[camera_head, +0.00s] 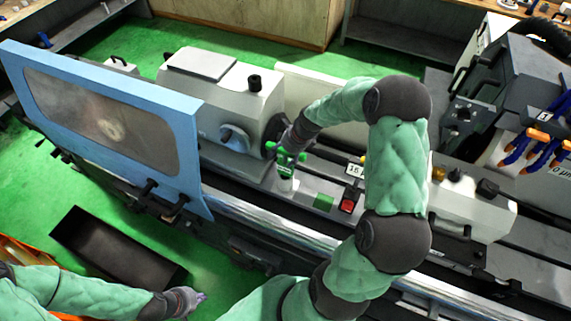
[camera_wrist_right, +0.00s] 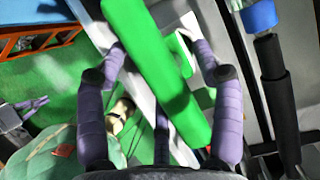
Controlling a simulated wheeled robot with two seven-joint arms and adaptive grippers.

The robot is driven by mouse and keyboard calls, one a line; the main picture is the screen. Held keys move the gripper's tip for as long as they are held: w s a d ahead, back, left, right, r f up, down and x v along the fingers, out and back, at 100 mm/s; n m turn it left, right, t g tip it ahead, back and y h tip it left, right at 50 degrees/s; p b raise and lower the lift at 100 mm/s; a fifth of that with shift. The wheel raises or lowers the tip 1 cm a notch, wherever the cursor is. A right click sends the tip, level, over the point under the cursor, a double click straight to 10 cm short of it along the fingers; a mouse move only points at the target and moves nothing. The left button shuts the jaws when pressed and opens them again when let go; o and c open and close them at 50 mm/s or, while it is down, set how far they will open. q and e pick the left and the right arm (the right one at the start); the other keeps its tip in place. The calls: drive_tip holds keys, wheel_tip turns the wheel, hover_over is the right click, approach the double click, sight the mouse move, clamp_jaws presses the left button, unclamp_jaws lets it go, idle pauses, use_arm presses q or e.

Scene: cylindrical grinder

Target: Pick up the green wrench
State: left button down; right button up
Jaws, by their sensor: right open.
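The green wrench (camera_head: 289,157) shows in the head view as a small green piece on the grinder, partly hidden by my right gripper (camera_head: 287,146). In the right wrist view the wrench (camera_wrist_right: 158,68) is a long green bar running diagonally between the spread fingers of my right gripper (camera_wrist_right: 165,70). The fingers are open, on either side of the bar; I cannot tell whether any touches it. My left gripper (camera_head: 190,299) is low in the head view, far from the wrench, with its jaw state unclear.
A blue door with a window (camera_head: 100,120) stands open on the left of the grinder. A black bin (camera_head: 115,250) sits on the green floor. A red button (camera_head: 348,203) and a green patch (camera_head: 323,202) lie right of the wrench. Blue-orange hoses (camera_head: 535,145) are at right.

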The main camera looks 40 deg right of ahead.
drive_tip(key=shift+s, duration=0.1)
clamp_jaws()
drive_tip(key=shift+r, duration=0.2)
